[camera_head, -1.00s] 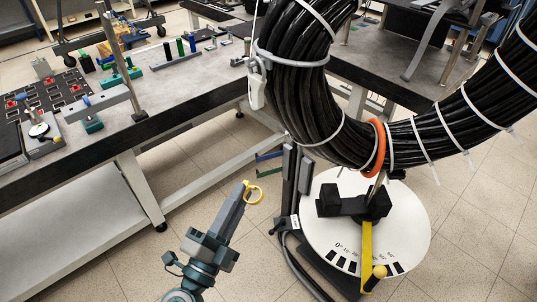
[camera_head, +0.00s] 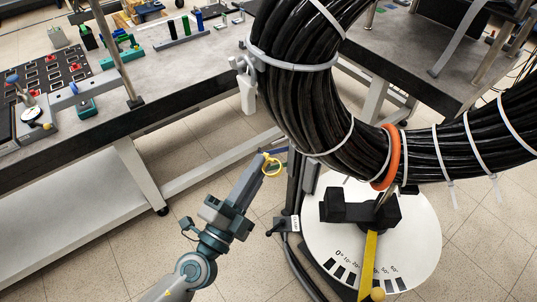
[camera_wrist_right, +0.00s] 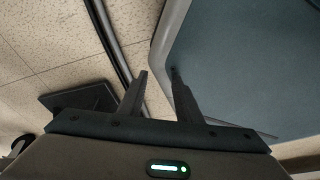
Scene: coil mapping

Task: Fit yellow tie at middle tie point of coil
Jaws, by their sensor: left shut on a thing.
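The black cable coil (camera_head: 300,85) hangs at upper centre and curves away to the right, with several white ties around it. An orange ring (camera_head: 391,157) is around its lower part, above the round dial. My left gripper (camera_head: 264,160) is shut on a small yellow tie (camera_head: 271,166), a loop at its fingertips. It is below and left of the coil, apart from it in the picture. My right gripper is out of the head view. In the right wrist view its two fingers (camera_wrist_right: 160,85) stand apart with nothing between them.
A white dial plate (camera_head: 425,240) with a black clamp and a yellow pointer (camera_head: 370,265) stands under the coil. A dark post rises beside it. A grey workbench (camera_head: 200,68) with fixtures is at the left. Floor is free around my left arm.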

